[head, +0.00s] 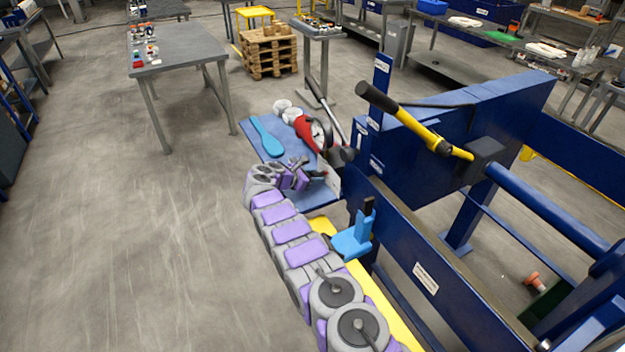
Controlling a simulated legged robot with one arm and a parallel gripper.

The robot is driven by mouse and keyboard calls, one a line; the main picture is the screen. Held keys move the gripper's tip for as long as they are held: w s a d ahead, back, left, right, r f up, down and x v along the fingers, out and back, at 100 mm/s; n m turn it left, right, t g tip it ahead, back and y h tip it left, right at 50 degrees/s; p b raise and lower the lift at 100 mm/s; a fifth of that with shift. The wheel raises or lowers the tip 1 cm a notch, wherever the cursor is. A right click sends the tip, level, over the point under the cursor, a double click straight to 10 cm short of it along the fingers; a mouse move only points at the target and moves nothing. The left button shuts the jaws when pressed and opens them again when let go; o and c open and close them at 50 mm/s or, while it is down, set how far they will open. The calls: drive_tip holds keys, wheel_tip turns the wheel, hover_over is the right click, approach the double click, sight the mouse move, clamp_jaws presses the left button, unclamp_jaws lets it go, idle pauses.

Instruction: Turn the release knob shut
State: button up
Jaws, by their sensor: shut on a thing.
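My gripper (314,176) is at the end of my purple and grey arm, at the right edge of the blue shelf (262,150). It is shut on a small dark part at the base of the hand pump, which appears to be the release knob. The jaws and my wrist hide most of the knob, so its turn angle cannot be told. Just behind stand the red pump body (304,128) and a round pressure gauge (320,134).
A teal spatula-like tool (266,136) lies on the shelf. A grey pump lever (329,113) rises behind the gripper. The blue press frame (440,125) with a yellow-black handle (415,127) stands at right. A light-blue bracket (354,238) is beside my arm. Left floor is clear.

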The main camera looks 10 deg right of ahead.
drive_tip(key=shift+d+r, duration=0.1)
drive_tip(key=shift+d, duration=0.1)
drive_tip(key=o, duration=0.7)
drive_tip(key=shift+w, duration=0.1)
drive_tip(key=shift+c, duration=0.2)
drive_tip(key=shift+o, duration=0.5)
drive_tip(key=shift+w+f, duration=0.1)
drive_tip(key=shift+f, duration=0.15)
drive_tip(key=shift+d, duration=0.1)
drive_tip(key=shift+a+r, duration=0.1)
drive_tip(key=shift+a, duration=0.2)
drive_tip(key=shift+s+a+r, duration=0.2)
drive_tip(key=shift+s+a, duration=0.1)
drive_tip(key=shift+a, duration=0.2)
drive_tip(key=p+v, duration=0.3)
drive_tip(key=v, duration=1.3)
drive_tip(key=shift+p, duration=0.3)
